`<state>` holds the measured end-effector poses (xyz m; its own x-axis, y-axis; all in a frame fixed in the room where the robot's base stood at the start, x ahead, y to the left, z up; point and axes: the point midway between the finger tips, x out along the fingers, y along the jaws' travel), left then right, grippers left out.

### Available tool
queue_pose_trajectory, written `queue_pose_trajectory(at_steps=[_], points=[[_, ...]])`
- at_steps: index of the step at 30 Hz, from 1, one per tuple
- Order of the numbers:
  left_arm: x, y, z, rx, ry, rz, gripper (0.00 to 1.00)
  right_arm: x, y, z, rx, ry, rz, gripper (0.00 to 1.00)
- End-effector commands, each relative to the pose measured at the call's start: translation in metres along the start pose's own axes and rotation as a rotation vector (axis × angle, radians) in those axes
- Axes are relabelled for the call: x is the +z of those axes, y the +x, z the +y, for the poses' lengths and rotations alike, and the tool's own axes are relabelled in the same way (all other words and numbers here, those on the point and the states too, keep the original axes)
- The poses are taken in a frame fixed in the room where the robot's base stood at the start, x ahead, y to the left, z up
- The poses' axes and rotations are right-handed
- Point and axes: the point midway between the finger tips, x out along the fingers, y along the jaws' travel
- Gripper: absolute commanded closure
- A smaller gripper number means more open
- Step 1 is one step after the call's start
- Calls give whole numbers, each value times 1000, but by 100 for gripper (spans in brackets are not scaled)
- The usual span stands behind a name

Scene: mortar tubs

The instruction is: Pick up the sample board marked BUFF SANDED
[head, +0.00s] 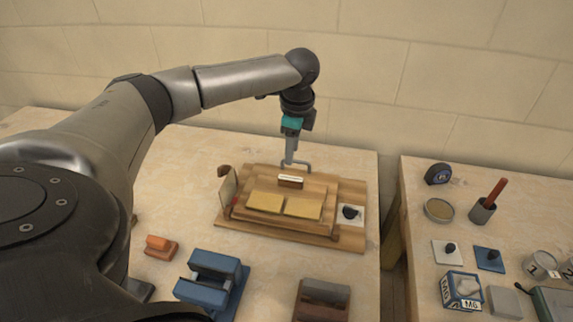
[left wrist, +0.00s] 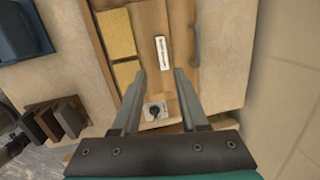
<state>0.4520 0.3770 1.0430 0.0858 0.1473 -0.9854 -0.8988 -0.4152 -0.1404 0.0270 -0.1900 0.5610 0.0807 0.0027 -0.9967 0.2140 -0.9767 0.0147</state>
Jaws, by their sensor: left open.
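A wooden tray (head: 230,222) stands on the left bench. Two yellow boards (head: 265,202) (head: 303,207) lie side by side in it; both also show in the left wrist view (left wrist: 116,36) (left wrist: 126,72). A small brown block with a white label strip (head: 290,181) stands behind them; the strip (left wrist: 162,52) is too small to read. No BUFF SANDED marking is legible. A pale square with a black knob (head: 351,216) lies at the tray's right end. My left gripper (left wrist: 160,72) is open and empty over the tray, its fingertips near the label strip. My right gripper is out of view.
A blue clamp-like block (head: 213,282), an orange block (head: 160,246) and a brown block (head: 322,298) lie in front of the tray. The right bench, across a gap, holds a tape measure (head: 438,174), knobbed squares (head: 447,252) (head: 489,259) and an M6 box (head: 461,291).

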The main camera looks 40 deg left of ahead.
Motion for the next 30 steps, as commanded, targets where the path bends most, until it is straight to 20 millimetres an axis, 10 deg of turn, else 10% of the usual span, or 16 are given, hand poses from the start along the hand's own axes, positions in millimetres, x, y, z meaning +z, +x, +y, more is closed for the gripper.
queue_pose_trajectory(at_steps=[7, 30], points=[[-1, 50, 0, 1, -1, -1, 57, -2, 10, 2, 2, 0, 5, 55], [-7, 115, -1, -1, 0, -1, 57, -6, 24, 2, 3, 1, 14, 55]])
